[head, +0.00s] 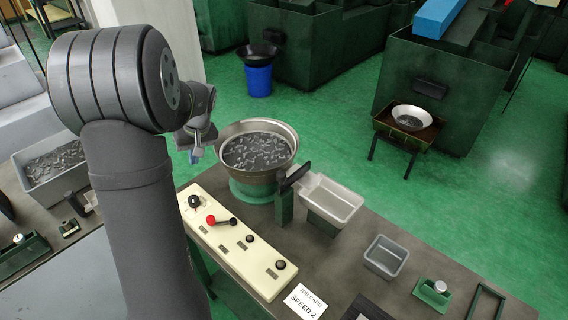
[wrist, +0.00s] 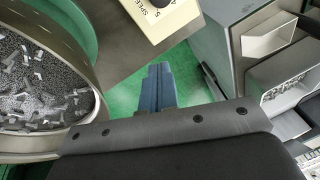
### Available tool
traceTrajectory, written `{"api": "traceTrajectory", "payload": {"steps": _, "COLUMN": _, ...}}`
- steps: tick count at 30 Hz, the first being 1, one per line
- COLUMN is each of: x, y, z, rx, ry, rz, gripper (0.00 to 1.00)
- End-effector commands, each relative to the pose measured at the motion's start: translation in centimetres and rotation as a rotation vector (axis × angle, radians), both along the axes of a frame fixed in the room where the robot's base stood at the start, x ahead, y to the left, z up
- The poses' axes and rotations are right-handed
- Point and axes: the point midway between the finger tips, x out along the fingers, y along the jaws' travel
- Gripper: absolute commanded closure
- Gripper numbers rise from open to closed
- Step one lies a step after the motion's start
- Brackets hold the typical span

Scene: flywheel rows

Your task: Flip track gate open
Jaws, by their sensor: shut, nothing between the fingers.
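What looks like the track gate is a dark flap (head: 294,178) on a green post (head: 284,207), between the bowl and a pale tray. It is tilted up to the right; whether it counts as open or shut I cannot tell. The round metal bowl (head: 285,133) holds many small grey parts and also shows at the left of the wrist view (wrist: 85,75). My gripper (head: 195,155) is left of the bowl, apart from the gate. Its blue fingers (wrist: 158,88) are shut and empty in the wrist view, where I cannot make out the gate.
A parts bin (head: 52,165) is at left.

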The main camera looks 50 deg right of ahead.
Motion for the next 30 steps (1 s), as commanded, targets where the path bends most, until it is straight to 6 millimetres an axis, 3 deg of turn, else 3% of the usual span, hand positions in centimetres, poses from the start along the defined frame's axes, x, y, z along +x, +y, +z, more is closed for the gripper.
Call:
{"api": "traceTrajectory", "payload": {"steps": 4, "x": 0.5, "y": -2.4, "z": 4.3, "rx": 0.107, "ry": -0.088, "rz": -0.234, "gripper": 1.00}}
{"api": "traceTrajectory", "payload": {"steps": 11, "x": -6.4, "y": -6.2, "z": 7.3, "rx": 0.006, "ry": -0.049, "rz": -0.400, "gripper": 1.00}}
{"api": "traceTrajectory", "payload": {"steps": 21, "x": -19.4, "y": -10.9, "z": 12.6, "rx": -0.182, "ry": 0.006, "rz": -0.717, "gripper": 1.00}}
{"api": "traceTrajectory", "payload": {"steps": 25, "x": -22.5, "y": -11.4, "z": 13.7, "rx": -0.227, "ry": 0.017, "rz": -0.794, "gripper": 1.00}}
{"api": "traceTrajectory", "payload": {"steps": 30, "x": -24.1, "y": -11.6, "z": 14.3, "rx": -0.252, "ry": 0.024, "rz": -0.834, "gripper": 1.00}}
